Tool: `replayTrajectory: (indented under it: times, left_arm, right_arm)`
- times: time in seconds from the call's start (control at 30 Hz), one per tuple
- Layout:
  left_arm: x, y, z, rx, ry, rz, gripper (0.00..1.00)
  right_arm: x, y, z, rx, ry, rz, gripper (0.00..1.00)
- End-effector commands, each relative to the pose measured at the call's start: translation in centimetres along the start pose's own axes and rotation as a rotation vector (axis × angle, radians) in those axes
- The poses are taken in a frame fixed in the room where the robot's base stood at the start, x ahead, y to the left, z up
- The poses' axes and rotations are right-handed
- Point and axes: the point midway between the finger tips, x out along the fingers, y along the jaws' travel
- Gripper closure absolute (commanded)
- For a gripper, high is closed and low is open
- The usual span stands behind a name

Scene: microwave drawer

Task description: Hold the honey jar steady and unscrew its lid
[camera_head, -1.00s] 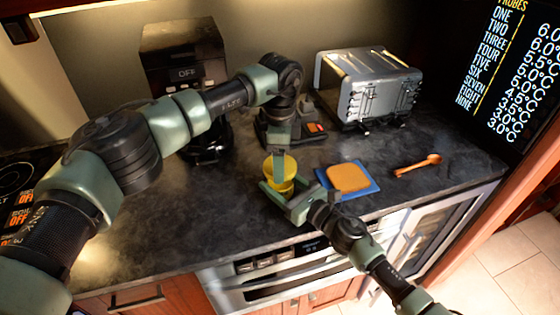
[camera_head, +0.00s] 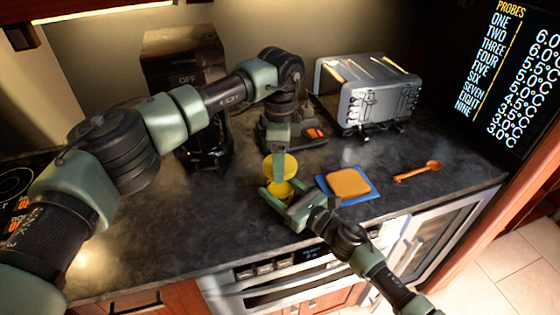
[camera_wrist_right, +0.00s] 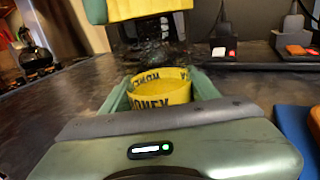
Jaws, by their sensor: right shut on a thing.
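The yellow honey jar (camera_head: 281,188) stands on the dark counter near its front edge. In the right wrist view the jar (camera_wrist_right: 162,92) shows its HONEY lettering and an open top. My right gripper (camera_head: 279,192) is shut on the jar, one finger on each side. The yellow lid (camera_head: 279,166) is in the air above the jar, apart from it. My left gripper (camera_head: 279,158) comes down from above and holds the lid. In the right wrist view the lid (camera_wrist_right: 150,8) is cut off by the top edge, with green fingers at its sides.
A blue board (camera_head: 363,194) with an orange slab (camera_head: 348,182) lies right of the jar, close to my right gripper. An orange spoon (camera_head: 418,172) lies farther right. A silver toaster (camera_head: 370,95) and a black coffee machine (camera_head: 185,60) stand behind. The left counter is clear.

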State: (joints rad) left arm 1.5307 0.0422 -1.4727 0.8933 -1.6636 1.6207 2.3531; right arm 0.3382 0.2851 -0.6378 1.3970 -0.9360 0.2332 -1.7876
Motion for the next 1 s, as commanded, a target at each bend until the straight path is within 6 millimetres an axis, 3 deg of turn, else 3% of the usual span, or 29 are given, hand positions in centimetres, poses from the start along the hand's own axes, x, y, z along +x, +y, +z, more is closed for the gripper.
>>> replayTrajectory:
  times: [0.23,0.47,0.5,0.57,1.0]
  left_arm:
    - [-3.1,-0.1,0.0,0.0,0.001,-0.003,0.79]
    - [-3.4,0.0,0.0,0.0,0.001,-0.001,0.79]
    - [-3.4,0.0,0.0,0.0,0.001,-0.001,0.79]
    - [-3.4,0.0,0.0,0.0,0.001,-0.001,0.79]
    - [-3.2,0.0,0.0,0.0,0.001,0.0,0.79]
  right_arm:
    - [0.0,0.0,-0.1,0.001,0.001,0.0,1.0]
    - [0.0,0.0,-0.1,0.001,0.001,0.0,1.0]
    - [0.0,0.0,-0.1,0.001,0.001,0.0,0.34]
    - [0.0,0.0,-0.1,0.001,0.001,0.0,0.18]
    - [-0.7,0.0,-0.2,0.0,0.001,-0.001,0.14]
